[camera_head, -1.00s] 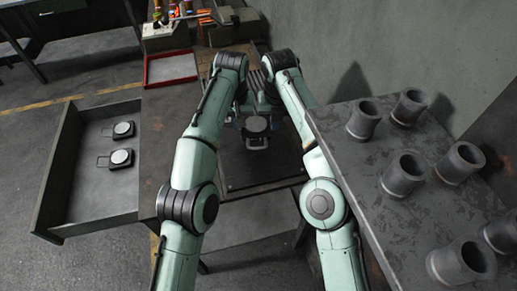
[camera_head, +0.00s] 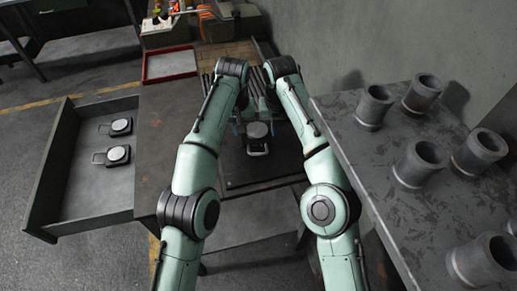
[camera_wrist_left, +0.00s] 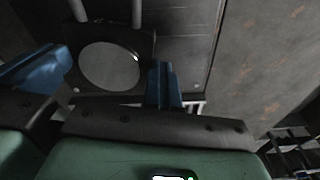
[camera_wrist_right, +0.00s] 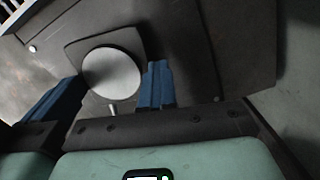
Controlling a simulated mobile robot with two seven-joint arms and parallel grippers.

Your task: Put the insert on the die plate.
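An insert (camera_head: 257,130), a dark block with a pale round disc and a loop handle, is at the middle of the head view above or on a dark plate (camera_head: 235,178). I cannot tell which of these. My right gripper (camera_head: 270,117) is close to this insert, its blue fingers apart around a disc (camera_wrist_right: 112,72) in the right wrist view. My left gripper (camera_wrist_left: 108,74) is also close, fingers apart, with a disc (camera_wrist_left: 110,66) and two rods in its view. Neither wrist view shows a clear grasp. Two more inserts (camera_head: 117,155) (camera_head: 119,127) lie in the drawer.
The open grey drawer (camera_head: 45,170) is at the left. A red-rimmed tray (camera_head: 146,68) lies behind it. Several grey hollow cylinders (camera_head: 414,163) stand on a metal table (camera_head: 400,230) at the right. A wall rises behind that table.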

